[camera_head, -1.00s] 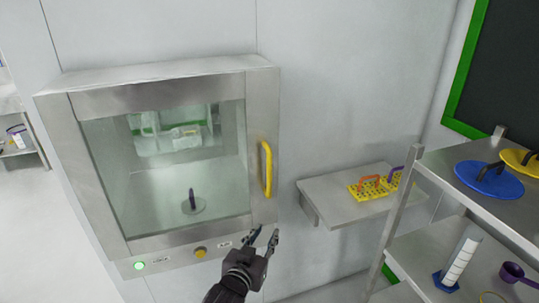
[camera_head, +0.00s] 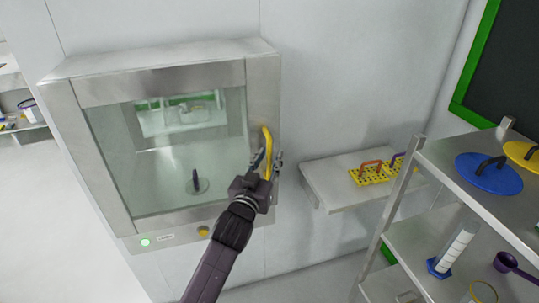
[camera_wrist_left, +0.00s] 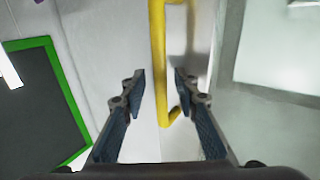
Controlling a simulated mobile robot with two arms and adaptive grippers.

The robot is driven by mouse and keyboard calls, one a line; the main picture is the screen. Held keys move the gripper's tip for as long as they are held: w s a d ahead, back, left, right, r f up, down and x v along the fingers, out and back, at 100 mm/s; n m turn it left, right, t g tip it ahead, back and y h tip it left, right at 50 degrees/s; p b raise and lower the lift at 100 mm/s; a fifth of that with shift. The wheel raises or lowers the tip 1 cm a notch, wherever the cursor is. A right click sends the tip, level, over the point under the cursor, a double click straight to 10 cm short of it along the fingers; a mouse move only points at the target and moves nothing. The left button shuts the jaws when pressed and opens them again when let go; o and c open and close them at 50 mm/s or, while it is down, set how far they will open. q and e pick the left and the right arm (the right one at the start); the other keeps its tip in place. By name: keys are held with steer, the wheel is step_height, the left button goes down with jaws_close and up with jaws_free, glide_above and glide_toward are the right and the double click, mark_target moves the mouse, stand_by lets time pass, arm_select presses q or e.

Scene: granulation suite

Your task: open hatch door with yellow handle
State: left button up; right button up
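The hatch door (camera_head: 262,102) is a steel frame around a glass pane on the wall, and it looks shut. Its yellow handle (camera_head: 267,143) stands upright on the door's right side. My left gripper (camera_head: 267,162) is at the handle's lower half and covers part of it. In the left wrist view the open fingers (camera_wrist_left: 159,92) stand on either side of the yellow handle (camera_wrist_left: 158,60), with a gap on both sides. A dark-handled disc (camera_head: 197,186) shows behind the glass. My right gripper is not in view.
A wall shelf (camera_head: 333,192) with yellow racks (camera_head: 370,176) is right of the hatch. A steel rack (camera_head: 450,160) with a blue lid (camera_head: 488,175) and a cylinder (camera_head: 455,247) stands at the right. A green light (camera_head: 145,242) and a yellow knob (camera_head: 203,231) are below the door.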

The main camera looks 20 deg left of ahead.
arm_select(q)
steer(key=shift+w, duration=0.2)
jaws_close()
stand_by(0.4)
